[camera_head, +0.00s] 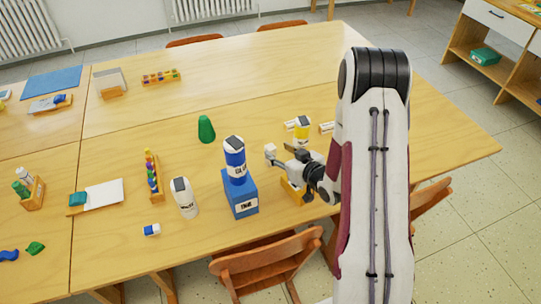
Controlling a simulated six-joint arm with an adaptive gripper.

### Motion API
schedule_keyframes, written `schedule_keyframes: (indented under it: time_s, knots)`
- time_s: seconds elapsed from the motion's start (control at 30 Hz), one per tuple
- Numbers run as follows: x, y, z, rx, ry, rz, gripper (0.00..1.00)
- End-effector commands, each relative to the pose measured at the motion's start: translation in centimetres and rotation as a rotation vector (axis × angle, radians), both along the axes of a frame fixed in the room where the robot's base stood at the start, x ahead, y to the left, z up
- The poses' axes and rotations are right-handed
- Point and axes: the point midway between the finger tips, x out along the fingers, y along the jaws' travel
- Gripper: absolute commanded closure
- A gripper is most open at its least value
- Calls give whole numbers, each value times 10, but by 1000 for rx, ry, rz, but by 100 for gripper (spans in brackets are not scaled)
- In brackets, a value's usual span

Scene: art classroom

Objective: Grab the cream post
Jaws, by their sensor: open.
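A small cream upright piece (270,152) stands on the table just left of my gripper's tips; it is the best match for the cream post, though it is small and partly hard to make out. My gripper (284,157) is open and points left toward this piece. The fingertips appear beside or around its lower part; I cannot tell whether they touch it. My wrist and arm come in from the right and cover the table behind them.
A blue box with a blue-and-white bottle (235,162) on it stands left of my gripper. A yellow object (293,191) lies under my wrist.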

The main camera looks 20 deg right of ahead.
Motion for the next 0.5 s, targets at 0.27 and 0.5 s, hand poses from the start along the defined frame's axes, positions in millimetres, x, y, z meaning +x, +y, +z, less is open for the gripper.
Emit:
schedule_keyframes:
  time_s: [0.27, 0.5]
  knots:
    - [3, 0, -1, 1, 0, -1, 58]
    - [7, 2, -3, 1, 0, 0, 58]
